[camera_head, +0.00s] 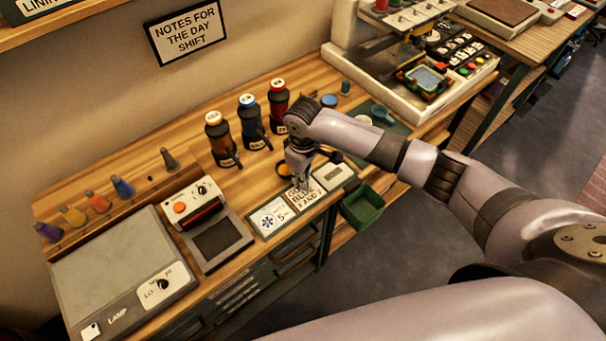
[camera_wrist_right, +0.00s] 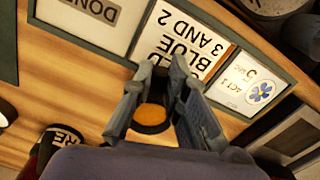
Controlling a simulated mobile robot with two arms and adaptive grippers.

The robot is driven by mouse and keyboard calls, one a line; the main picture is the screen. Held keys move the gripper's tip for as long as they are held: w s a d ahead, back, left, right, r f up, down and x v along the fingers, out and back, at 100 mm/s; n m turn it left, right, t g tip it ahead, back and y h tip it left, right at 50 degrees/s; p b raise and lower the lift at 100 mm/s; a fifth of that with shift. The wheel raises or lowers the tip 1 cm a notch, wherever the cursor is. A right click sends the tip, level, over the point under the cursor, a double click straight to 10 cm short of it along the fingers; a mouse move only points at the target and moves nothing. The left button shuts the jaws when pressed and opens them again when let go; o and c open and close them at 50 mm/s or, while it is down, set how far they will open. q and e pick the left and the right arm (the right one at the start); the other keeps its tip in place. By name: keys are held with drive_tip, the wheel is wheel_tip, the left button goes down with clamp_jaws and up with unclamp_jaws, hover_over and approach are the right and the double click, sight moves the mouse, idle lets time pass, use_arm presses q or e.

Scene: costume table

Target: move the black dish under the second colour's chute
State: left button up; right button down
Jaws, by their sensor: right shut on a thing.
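The small black dish (camera_head: 283,170) holds orange-gold material. It also shows between the fingers in the right wrist view (camera_wrist_right: 152,117). My right gripper (camera_head: 299,183) is shut on it at table level, and the fingers partly hide it. Three dispensers with dark chutes stand behind: gold (camera_head: 216,131), blue (camera_head: 249,115) and red (camera_head: 279,97). The dish is in front of the row, apart from the blue chute. The order card (camera_head: 302,194) reads "BLUE" and "3 AND 2"; its first word is partly hidden. My left gripper is not in view.
A flower card (camera_head: 271,217) and a "DONE" card (camera_wrist_right: 95,10) flank the order card at the front edge. A green bin (camera_head: 362,207) hangs at the edge. A black-screened device (camera_head: 215,240) and a grey lamp box (camera_head: 120,265) stand left. Clear wood lies before the dispensers.

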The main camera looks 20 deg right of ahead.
drive_tip(key=shift+w+a+f+b, duration=0.1)
drive_tip(key=shift+w+a+b, duration=0.2)
drive_tip(key=shift+w, duration=0.3)
drive_tip(key=shift+w+a+f+b, duration=0.1)
drive_tip(key=shift+w+a+b, duration=0.05)
drive_tip(key=shift+w+b, duration=0.4)
drive_tip(key=shift+w+a+f+b, duration=0.1)
drive_tip(key=shift+w+a+b, duration=0.15)
drive_tip(key=shift+w, duration=0.45)
drive_tip(key=shift+w+a+r+b, duration=0.1)
drive_tip(key=shift+w+a+b, duration=0.2)
drive_tip(key=shift+w, duration=0.35)
drive_tip(key=shift+w+a+b, duration=0.1)
drive_tip(key=shift+w+b, duration=0.3)
drive_tip(key=shift+w, duration=0.2)
drive_tip(key=shift+r+p, duration=0.1)
drive_tip(key=shift+p, duration=0.7)
drive_tip(key=shift+f, duration=0.4)
drive_tip(key=shift+f, duration=0.35)
drive_tip(key=c, duration=1.5)
unclamp_jaws()
